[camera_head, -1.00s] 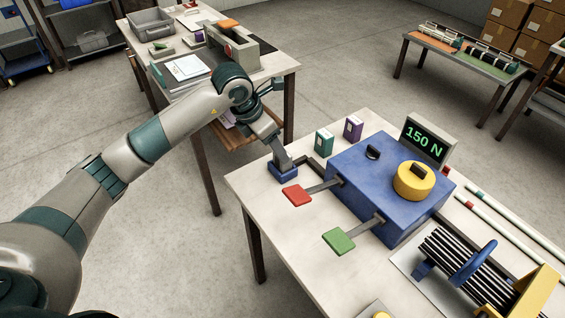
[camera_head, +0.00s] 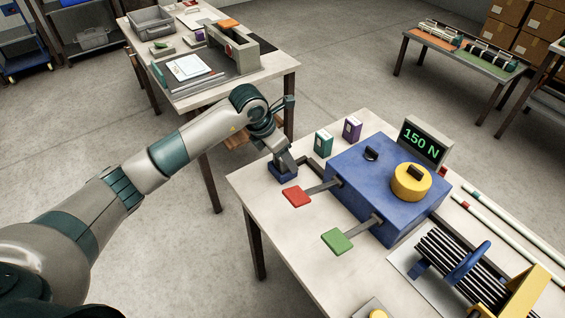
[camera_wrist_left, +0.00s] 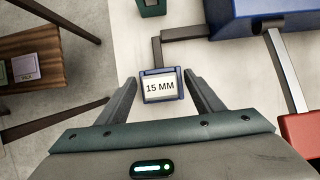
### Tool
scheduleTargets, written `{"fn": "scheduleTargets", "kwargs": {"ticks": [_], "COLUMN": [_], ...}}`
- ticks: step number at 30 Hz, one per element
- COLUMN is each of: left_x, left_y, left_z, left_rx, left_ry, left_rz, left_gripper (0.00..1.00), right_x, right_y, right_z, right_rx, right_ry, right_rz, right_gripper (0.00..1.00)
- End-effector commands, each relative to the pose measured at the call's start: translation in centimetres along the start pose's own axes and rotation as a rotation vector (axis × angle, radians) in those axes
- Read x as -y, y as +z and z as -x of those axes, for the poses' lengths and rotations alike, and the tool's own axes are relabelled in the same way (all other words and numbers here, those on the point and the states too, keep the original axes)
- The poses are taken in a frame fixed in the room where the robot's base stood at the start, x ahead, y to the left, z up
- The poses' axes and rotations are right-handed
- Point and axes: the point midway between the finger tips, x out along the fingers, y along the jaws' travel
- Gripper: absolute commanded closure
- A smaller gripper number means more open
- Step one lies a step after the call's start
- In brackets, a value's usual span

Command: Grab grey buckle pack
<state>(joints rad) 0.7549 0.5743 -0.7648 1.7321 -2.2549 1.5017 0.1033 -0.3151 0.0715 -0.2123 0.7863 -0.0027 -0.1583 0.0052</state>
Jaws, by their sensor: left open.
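I cannot make out a grey buckle pack for certain in either view. In the left wrist view, a low wooden shelf at the left edge holds a grey-green pack (camera_wrist_left: 2,73) and a mauve-grey pack (camera_wrist_left: 26,67); the small lettering is unreadable. My left gripper (camera_head: 284,168) is over the near table's left edge. In the wrist view its open fingers (camera_wrist_left: 162,82) stand either side of a blue-framed "15 MM" display (camera_wrist_left: 160,88), with gaps on both sides. The display's blue frame (camera_head: 281,176) partly shows under the gripper in the head view. My right gripper is out of view.
The near table holds a blue machine (camera_head: 380,185) with red (camera_head: 296,197) and green (camera_head: 337,240) paddles. Green (camera_head: 323,142) and purple (camera_head: 352,130) boxes stand behind it. A second table (camera_head: 280,68) with a grey bin (camera_head: 152,24) is at the back.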

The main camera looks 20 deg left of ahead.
Motion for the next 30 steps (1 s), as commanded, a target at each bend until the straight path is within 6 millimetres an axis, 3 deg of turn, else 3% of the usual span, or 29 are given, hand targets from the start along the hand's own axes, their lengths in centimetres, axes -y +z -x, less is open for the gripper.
{"fn": "scheduleTargets", "kwargs": {"ticks": [11,17,18,30], "left_x": [0.01,0.01,0.01,-0.03], "left_y": [0.01,0.01,0.01,0.38], "left_z": [0.02,0.03,0.03,0.72], "left_rx": [0.0,0.0,0.0,0.003], "left_ry": [0.0,0.0,0.0,0.0], "left_rz": [0.0,0.0,0.0,-0.001], "left_gripper": [0.39,0.87,0.89,0.89], "right_x": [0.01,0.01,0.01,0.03], "right_y": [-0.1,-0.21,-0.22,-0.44], "right_z": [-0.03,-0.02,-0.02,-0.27], "right_rx": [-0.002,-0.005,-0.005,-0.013], "right_ry": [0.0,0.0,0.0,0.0], "right_rz": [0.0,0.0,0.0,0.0], "right_gripper": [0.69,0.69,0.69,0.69]}}
